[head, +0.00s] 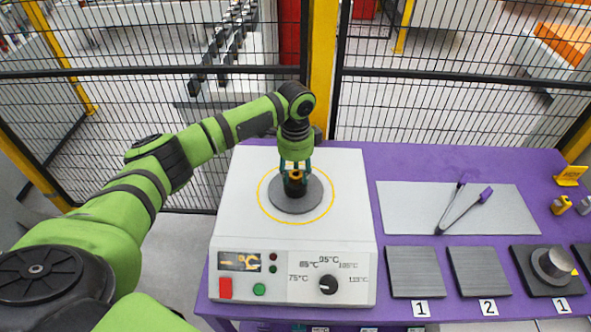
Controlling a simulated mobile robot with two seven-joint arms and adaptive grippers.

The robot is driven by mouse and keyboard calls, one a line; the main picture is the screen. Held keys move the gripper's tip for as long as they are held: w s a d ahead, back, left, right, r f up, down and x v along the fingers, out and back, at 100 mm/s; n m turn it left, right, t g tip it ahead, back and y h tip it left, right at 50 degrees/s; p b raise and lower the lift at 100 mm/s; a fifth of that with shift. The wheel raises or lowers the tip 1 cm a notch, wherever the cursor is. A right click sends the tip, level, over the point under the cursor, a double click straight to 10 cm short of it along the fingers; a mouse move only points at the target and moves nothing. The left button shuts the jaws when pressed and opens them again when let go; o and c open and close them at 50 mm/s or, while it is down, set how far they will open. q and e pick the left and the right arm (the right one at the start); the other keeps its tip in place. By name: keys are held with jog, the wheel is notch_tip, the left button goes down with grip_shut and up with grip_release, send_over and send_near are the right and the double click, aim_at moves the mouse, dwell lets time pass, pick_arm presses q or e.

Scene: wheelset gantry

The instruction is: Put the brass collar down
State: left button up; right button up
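The brass collar (296,175) shows as a small orange-gold ring at the top of a dark cylinder (294,188) on the round grey plate (312,197) of the white heater (345,180). My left gripper (296,170) points straight down over the heater, with its teal fingers on either side of the collar. I cannot tell whether the fingers touch it. I also cannot tell whether the collar rests on the cylinder or is held just above it. My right gripper is not in view.
A purple table (460,170) carries the heater, a grey mat (415,205) with purple-handled tongs (464,208), numbered dark plates (415,272) and a metal hub (553,264) at right. A yellow sign (570,176) stands at far right. Black mesh fencing (440,105) rises behind.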

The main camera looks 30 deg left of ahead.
aim_at(296, 173)
pick_arm(q)
jog(key=shift+r, duration=0.1)
jog(key=shift+r, duration=0.2)
notch_tip(296, 173, up, 12)
jog(key=b, duration=0.2)
jog(key=shift+b, duration=0.35)
jog(key=shift+f, duration=0.15)
